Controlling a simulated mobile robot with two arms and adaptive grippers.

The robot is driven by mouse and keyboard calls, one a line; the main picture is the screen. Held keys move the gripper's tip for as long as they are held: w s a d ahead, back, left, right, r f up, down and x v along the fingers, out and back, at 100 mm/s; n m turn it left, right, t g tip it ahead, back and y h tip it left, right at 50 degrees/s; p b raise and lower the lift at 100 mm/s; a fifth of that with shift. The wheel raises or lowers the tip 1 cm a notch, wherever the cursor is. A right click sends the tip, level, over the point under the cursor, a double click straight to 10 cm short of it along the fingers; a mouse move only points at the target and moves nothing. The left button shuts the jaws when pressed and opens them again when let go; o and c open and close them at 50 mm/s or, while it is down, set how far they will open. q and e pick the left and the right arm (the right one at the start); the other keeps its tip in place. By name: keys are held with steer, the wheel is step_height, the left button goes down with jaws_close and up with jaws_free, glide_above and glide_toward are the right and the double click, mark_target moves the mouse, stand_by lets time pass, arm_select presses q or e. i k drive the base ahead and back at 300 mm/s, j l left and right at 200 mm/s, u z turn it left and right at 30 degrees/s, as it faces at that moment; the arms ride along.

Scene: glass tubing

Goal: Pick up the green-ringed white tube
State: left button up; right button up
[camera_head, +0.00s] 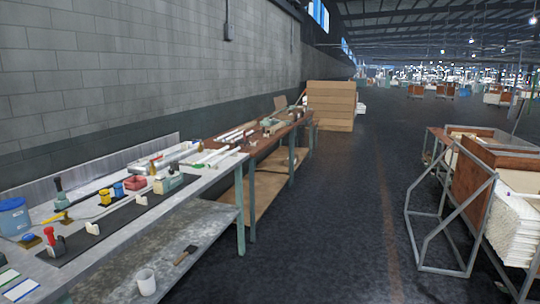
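Several white tubes (216,157) lie at the far right end of the grey workbench (120,250). Green shows at the near end of at least one of them, but they are too small to tell whether it is a ring. Neither of my grippers is in view.
The bench top also holds a blue bucket (13,217), a red-handled tool (52,241) and a red bin (135,183). A white cup (146,282) stands on the lower shelf. A brown-topped table (262,132) stands beyond. Metal-framed carts (462,232) stand right; the floor between (340,210) is clear.

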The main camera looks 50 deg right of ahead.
mark_target(210, 164)
steer(key=i+l+z, duration=0.2)
steer(key=z, duration=0.2)
steer(key=i+l+z, duration=0.15)
steer(key=z, duration=0.2)
steer(key=i+z, duration=0.7)
steer(key=i, duration=0.8)
steer(key=i+l+u, duration=0.2)
steer(key=i+l, duration=0.3)
steer(key=i+l+u, duration=0.2)
steer(key=i+l, duration=0.45)
steer(key=i+l+u, duration=0.2)
steer(key=i+l, duration=0.4)
steer(key=l, duration=0.1)
